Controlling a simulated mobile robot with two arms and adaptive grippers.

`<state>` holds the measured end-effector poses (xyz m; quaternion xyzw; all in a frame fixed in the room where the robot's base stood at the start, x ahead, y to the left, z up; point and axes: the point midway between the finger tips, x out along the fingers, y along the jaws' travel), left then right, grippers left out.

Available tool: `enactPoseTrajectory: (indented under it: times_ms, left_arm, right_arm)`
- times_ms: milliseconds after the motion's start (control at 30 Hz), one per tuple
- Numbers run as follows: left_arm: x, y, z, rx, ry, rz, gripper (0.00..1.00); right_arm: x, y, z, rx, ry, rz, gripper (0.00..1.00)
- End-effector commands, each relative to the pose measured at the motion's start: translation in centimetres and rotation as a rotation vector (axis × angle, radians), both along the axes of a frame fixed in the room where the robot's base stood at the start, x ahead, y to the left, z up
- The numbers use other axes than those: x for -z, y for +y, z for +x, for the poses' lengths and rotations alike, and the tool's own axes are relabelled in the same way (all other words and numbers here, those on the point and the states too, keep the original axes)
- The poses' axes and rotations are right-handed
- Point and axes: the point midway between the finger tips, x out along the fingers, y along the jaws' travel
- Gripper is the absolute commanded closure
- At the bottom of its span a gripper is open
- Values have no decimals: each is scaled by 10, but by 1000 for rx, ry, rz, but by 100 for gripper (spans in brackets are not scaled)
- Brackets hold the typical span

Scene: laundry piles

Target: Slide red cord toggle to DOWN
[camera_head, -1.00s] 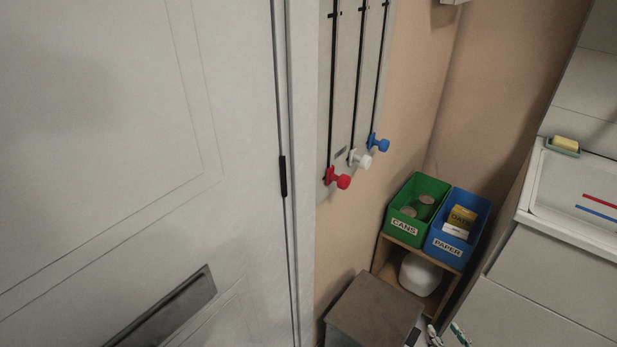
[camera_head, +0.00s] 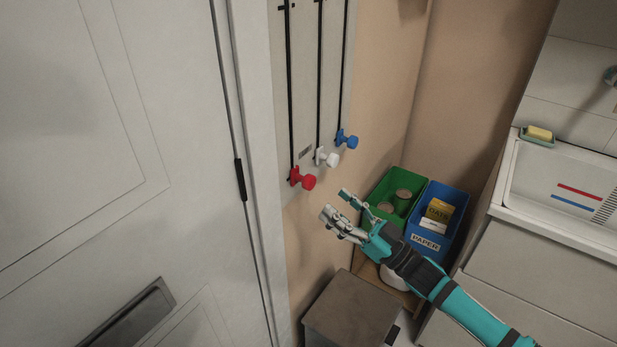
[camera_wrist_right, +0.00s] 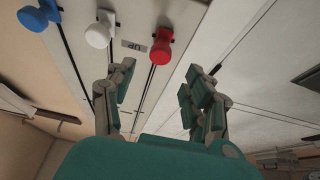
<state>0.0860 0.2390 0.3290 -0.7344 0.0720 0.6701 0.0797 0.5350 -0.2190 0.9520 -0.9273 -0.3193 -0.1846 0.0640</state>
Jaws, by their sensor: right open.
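The red cord toggle (camera_head: 303,179) sits near the low end of its dark vertical slot on the pale panel (camera_head: 303,95), in the head view. In the right wrist view the red toggle (camera_wrist_right: 161,46) shows beyond the fingers, roughly between them in the picture. My right gripper (camera_head: 336,204) is open and empty, below and to the right of the red toggle in the head view. It also shows in the right wrist view (camera_wrist_right: 158,90), apart from the toggle. My left gripper is not in view.
A white toggle (camera_head: 327,157) and a blue toggle (camera_head: 347,139) sit beside the red one. A small label (camera_head: 305,152) is on the panel. Green (camera_head: 376,184) and blue (camera_head: 412,232) bins stand behind my right arm. A grey box (camera_head: 350,310) stands below, and a white door (camera_head: 90,140) is left.

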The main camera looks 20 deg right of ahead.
Motion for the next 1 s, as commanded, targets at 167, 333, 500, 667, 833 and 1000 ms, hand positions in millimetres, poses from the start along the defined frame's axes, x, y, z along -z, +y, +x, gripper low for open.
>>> enactPoseTrajectory:
  times_ms: [167,333,500,667,833,1000]
  left_arm:
    - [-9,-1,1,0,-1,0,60]
    - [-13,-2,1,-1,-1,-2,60]
    - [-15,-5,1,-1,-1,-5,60]
    - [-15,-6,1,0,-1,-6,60]
    - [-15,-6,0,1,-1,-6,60]
    - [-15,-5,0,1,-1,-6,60]
  right_arm:
    - [-18,22,29,1,-4,1,47]
    - [-27,38,50,1,-1,2,47]
    - [-31,47,60,0,1,-1,47]
    - [-32,49,63,1,1,0,47]
    - [-32,49,63,1,1,0,47]
    - [-32,49,62,1,1,0,68]
